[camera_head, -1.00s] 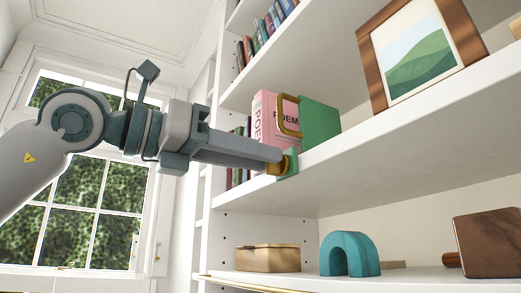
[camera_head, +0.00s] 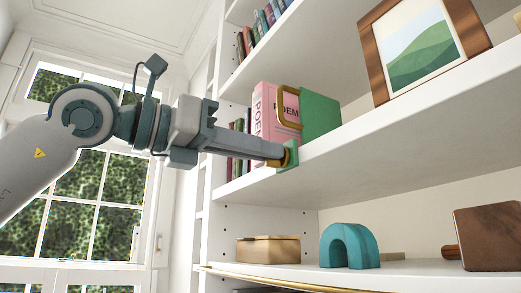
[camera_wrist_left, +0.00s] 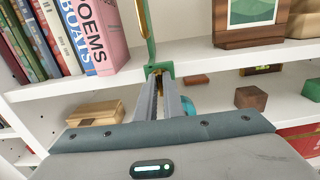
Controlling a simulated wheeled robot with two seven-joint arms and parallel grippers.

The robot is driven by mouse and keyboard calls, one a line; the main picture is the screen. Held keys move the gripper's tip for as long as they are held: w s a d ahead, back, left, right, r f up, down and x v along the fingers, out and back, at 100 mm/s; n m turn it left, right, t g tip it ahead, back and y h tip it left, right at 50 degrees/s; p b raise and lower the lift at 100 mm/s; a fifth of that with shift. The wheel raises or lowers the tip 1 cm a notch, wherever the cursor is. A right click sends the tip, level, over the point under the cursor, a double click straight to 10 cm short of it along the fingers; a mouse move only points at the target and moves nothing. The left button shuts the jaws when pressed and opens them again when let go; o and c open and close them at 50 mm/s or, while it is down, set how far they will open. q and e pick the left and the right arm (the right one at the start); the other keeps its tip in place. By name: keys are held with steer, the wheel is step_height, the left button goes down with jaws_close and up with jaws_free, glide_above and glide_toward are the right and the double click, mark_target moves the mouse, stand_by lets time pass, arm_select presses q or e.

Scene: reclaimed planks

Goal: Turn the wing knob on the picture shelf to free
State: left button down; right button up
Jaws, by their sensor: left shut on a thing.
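The wing knob (camera_head: 286,157) is a small brass-coloured piece on a green clamp (camera_head: 293,153) at the front edge of the middle shelf (camera_head: 400,135). My left gripper (camera_head: 277,154) reaches it from the left with its fingers shut on the knob. In the left wrist view, the fingertips (camera_wrist_left: 163,76) meet in front of the green clamp (camera_wrist_left: 153,52) and hide most of the knob. A green plate (camera_head: 321,114) with a brass loop (camera_head: 287,105) stands above the clamp. My right gripper is not in view.
A pink poems book (camera_head: 265,108) stands left of the green plate. A framed landscape picture (camera_head: 425,50) stands on the same shelf to the right. The shelf below holds a wooden box (camera_head: 268,250), a teal arch (camera_head: 348,247) and a brown block (camera_head: 488,240).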

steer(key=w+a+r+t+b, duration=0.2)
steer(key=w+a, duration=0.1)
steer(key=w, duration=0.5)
arm_select(q)
steer(key=m, duration=0.6)
steer(key=m+p, duration=0.1)
steer(key=m, duration=1.1)
steer(key=shift+s+d+f, duration=0.15)
steer(key=shift+f, duration=0.1)
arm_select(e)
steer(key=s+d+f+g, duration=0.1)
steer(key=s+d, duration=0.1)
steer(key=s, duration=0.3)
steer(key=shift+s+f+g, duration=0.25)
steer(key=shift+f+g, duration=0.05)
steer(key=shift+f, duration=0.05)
